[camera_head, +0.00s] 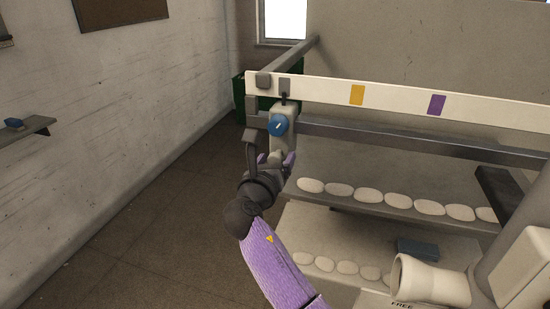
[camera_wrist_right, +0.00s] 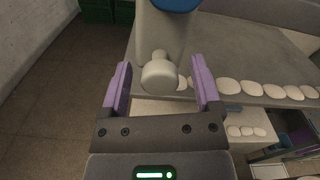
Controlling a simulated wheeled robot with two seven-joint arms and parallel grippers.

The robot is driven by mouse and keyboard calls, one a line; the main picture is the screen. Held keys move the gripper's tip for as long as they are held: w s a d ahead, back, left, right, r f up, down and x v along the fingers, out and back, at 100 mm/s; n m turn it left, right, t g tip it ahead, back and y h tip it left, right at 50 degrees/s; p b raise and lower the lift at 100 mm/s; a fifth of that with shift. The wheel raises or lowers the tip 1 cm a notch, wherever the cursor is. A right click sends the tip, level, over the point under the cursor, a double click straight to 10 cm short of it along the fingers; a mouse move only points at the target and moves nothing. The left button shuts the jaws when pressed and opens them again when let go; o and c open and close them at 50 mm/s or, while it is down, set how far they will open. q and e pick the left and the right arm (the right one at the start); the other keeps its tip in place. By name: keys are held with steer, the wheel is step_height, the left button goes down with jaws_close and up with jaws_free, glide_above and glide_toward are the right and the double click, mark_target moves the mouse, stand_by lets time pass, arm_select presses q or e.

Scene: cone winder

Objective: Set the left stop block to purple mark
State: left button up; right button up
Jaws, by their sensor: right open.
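The left stop block (camera_head: 283,135) is a pale block with a blue knob (camera_head: 277,125), on the rail (camera_head: 400,136) near its left end. Its dark pointer (camera_head: 284,97) stands on the white scale bar (camera_head: 320,91), left of the yellow mark (camera_head: 357,95). The purple mark (camera_head: 437,105) lies further right. My right gripper (camera_head: 276,160), with purple fingers, is open just below the block. In the right wrist view the block's rounded pale grip (camera_wrist_right: 159,72) sits between the open fingers, with space on both sides. My left gripper is not in view.
Rows of pale rounded pieces (camera_head: 374,196) lie on the shelves below the rail. A blue-grey block (camera_head: 417,248) lies on the lower shelf. A dark bar (camera_head: 500,189) juts out at right. A green crate (camera_head: 239,98) stands behind the rail's left end.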

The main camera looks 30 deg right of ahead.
jaws_close()
stand_by(0.3)
stand_by(1.1)
